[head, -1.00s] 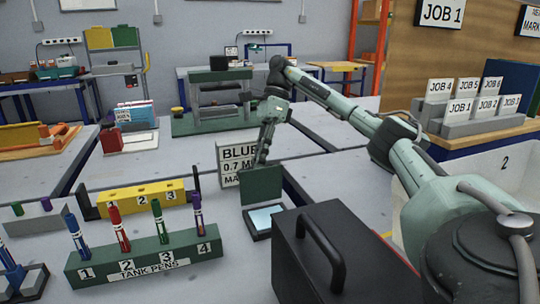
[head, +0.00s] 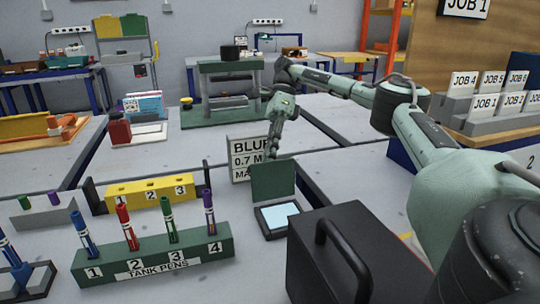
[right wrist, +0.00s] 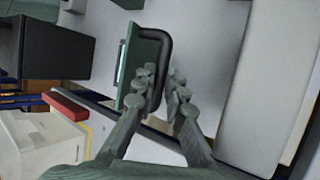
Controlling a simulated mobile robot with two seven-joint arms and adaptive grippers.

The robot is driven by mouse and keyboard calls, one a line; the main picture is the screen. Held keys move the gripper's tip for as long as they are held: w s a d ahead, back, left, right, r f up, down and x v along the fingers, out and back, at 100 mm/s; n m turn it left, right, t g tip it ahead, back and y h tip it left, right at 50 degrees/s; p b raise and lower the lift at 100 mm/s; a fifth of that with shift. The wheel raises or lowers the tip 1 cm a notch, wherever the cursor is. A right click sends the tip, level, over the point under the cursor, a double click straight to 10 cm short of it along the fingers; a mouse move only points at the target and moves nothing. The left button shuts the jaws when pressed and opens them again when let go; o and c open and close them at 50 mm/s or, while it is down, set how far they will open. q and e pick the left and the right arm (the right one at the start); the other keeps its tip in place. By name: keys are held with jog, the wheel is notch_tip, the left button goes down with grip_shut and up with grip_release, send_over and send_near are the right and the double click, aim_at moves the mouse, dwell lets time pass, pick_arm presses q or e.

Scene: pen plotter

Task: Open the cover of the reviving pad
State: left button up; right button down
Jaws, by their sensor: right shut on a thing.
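In the right wrist view the cover (right wrist: 146,62) carries a black loop handle (right wrist: 165,45). My right gripper (head: 274,153) is at the cover's top edge. In the right wrist view its fingers (right wrist: 161,82) are on either side of the handle and closed on it. My left gripper is not in view.
A black box with a handle (head: 330,255) stands just in front of the pad. A green tank pens rack (head: 150,262) with several pens is to the left. A yellow numbered block (head: 150,193) and a BLUE sign (head: 243,160) stand behind.

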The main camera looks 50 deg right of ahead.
jog(key=shift+f, duration=0.25)
jog(key=c, duration=1.6)
grip_release()
jog(key=shift+w, duration=0.15)
jog(key=shift+o, duration=0.2)
jog(key=shift+r, duration=0.1)
notch_tip(320, 180, up, 10)
